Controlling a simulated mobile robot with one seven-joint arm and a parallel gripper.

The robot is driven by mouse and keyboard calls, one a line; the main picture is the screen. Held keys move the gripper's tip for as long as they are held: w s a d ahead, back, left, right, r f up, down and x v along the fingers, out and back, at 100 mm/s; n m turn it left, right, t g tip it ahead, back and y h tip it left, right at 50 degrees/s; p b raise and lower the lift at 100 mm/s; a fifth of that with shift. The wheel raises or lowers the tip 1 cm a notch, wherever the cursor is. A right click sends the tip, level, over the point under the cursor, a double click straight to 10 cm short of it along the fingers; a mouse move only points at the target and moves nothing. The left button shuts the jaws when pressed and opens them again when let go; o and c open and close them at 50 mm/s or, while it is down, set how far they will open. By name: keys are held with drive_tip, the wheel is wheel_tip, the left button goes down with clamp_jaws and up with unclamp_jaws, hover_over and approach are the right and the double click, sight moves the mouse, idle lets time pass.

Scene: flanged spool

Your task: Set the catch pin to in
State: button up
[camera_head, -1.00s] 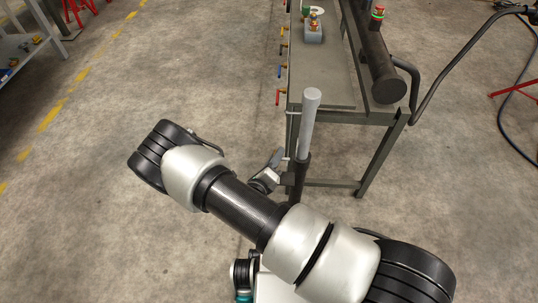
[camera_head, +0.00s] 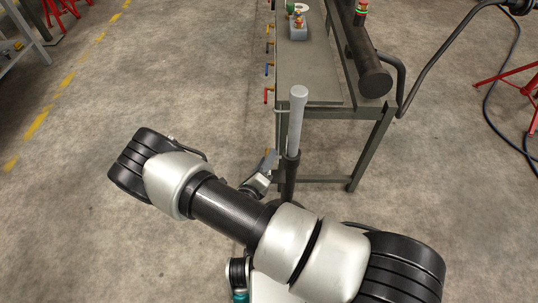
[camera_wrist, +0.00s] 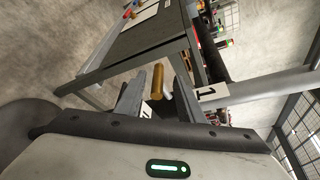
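My gripper (camera_wrist: 157,98) appears open in the wrist view, its two grey fingers apart. A brass-coloured cylinder (camera_wrist: 158,79) shows between the fingers, with no clear contact; I cannot tell whether it is near or beyond them. In the head view my arm covers most of the gripper, which is low beside the near end of the bench. A small grey block (camera_head: 298,33) with a brass and red fitting (camera_head: 299,20) stands on the far part of the bench top. I cannot make out for certain which part is the catch pin, or its setting.
The grey metal bench (camera_head: 308,75) has coloured hooks along its left edge. A thick dark pipe (camera_head: 367,65) runs along its right side, with a bent tube beside it. Red stands (camera_head: 508,82) and a black hose are at the right. The floor left of the bench is clear.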

drive_tip(key=p+v, duration=0.1)
drive_tip(key=v, duration=1.3)
drive_tip(key=shift+s+r, duration=0.15)
drive_tip(key=shift+s, duration=0.2)
drive_tip(key=shift+a, duration=0.1)
drive_tip(key=s+d+r+m+g, duration=0.1)
drive_tip(key=d+r+m+g, duration=0.45)
drive_tip(key=r+m, duration=0.4)
drive_tip(key=d+r+m+g+h, duration=0.1)
drive_tip(key=d+r+m+g, duration=0.4)
drive_tip(key=r+m, duration=0.5)
drive_tip(key=s+d+r+m+g, duration=0.1)
drive_tip(key=d+r+m+g, duration=0.2)
drive_tip(key=d+r+m, duration=0.55)
drive_tip(key=s+r+m+t+y+p, duration=0.2)
drive_tip(key=r+m+p, duration=0.5)
drive_tip(key=r, duration=0.8)
drive_tip(key=s+r+m+t+y+p, duration=0.2)
drive_tip(key=r+m+p, duration=0.6)
drive_tip(key=r, duration=0.7)
drive_tip(key=s+y+p, duration=0.1)
drive_tip(key=y+p, duration=0.1)
drive_tip(key=shift+s+r+y+p, duration=0.25)
drive_tip(key=shift+r+y+p, duration=0.05)
drive_tip(key=shift+p, duration=0.05)
drive_tip(key=shift+a+t, duration=0.1)
drive_tip(key=shift+t, duration=0.15)
